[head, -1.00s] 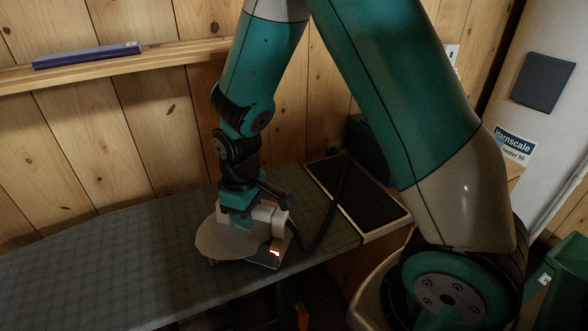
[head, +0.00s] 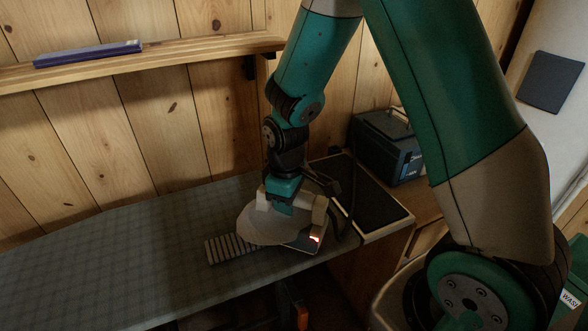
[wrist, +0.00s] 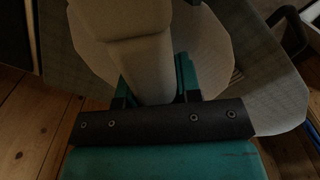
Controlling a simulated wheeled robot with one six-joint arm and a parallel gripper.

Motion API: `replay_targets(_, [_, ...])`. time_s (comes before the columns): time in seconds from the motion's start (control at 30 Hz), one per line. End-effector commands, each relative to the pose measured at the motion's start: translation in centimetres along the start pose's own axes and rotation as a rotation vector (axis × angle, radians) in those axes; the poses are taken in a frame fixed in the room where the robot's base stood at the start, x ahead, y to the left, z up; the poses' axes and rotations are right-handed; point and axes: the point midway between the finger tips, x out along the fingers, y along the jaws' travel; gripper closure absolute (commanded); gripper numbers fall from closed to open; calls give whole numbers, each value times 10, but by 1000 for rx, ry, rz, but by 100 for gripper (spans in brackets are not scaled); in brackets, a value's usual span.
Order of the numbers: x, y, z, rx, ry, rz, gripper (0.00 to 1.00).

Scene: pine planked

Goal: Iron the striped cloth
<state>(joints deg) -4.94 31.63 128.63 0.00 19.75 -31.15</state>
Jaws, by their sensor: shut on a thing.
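The striped cloth (head: 228,247) lies flat on the ironing board (head: 110,255) in the head view. Its left part shows light and dark stripes; its right part is hidden by the iron. In the wrist view, my gripper's teal fingers (wrist: 157,84) clamp the pale handle (wrist: 130,45).
A dark rest pad with a pale frame (head: 372,196) sits at the board's right end. A dark blue box (head: 388,150) stands behind it. A wall shelf (head: 170,58) holds a blue flat item (head: 88,54). The board's left side is clear. A dark cord runs beside the iron.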

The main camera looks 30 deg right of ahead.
Motion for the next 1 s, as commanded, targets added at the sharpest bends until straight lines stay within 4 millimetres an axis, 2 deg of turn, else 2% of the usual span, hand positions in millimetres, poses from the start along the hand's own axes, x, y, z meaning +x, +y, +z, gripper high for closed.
replay_targets(0.17, [-34,-1,-1,-2,4,2,100])
replay_targets(0.6, [-72,-4,-3,-6,1,1,100])
replay_targets(0.8, [-84,-4,-4,-8,2,1,100])
replay_targets(1.0, [-84,-4,-4,-8,2,1,100])
